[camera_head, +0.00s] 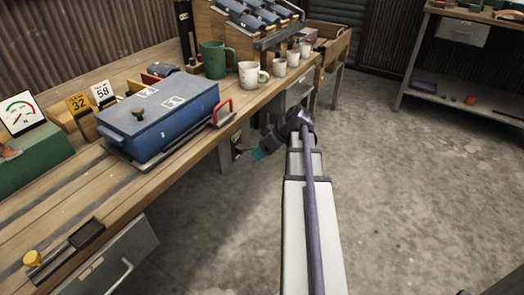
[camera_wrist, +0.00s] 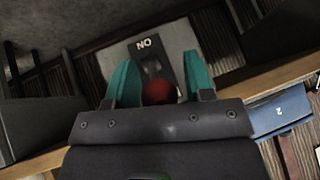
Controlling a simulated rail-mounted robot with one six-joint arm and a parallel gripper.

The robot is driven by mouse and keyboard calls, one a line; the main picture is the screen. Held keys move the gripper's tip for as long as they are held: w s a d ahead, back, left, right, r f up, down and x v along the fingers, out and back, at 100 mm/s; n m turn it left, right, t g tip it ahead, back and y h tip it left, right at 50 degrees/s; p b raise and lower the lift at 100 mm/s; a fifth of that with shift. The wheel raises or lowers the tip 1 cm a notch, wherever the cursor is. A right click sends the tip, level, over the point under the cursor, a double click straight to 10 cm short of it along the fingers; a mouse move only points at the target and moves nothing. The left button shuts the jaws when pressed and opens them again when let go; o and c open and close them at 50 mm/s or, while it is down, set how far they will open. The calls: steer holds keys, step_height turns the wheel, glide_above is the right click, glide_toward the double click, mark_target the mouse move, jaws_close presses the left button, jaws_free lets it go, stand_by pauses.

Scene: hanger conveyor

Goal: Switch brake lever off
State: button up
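The brake lever shows in the wrist view as a round red knob (camera_wrist: 158,93) in front of a pale plate (camera_wrist: 182,40) with a dark slot. The plate carries a word that reads "ON" upside down. My gripper (camera_wrist: 157,80) has its two teal fingers apart, one on each side of the knob. I cannot tell whether they touch it. In the head view my gripper (camera_head: 261,153) is beside a small switch plate (camera_head: 237,142) on the front of the bench, below the top's edge. The lever itself is not clear there.
The wooden bench (camera_head: 190,150) runs along the left. On it stand a blue toolbox (camera_head: 160,118) beside a red handle (camera_head: 223,110), a green mug (camera_head: 215,60) and several white mugs (camera_head: 250,74). The concrete floor (camera_head: 410,190) at the right is clear.

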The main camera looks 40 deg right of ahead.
steer(key=shift+o, duration=0.8)
steer(key=p+v, duration=0.8)
steer(key=v, duration=0.2)
steer(key=shift+s+d+r, duration=0.2)
steer(key=shift+s+r, duration=0.05)
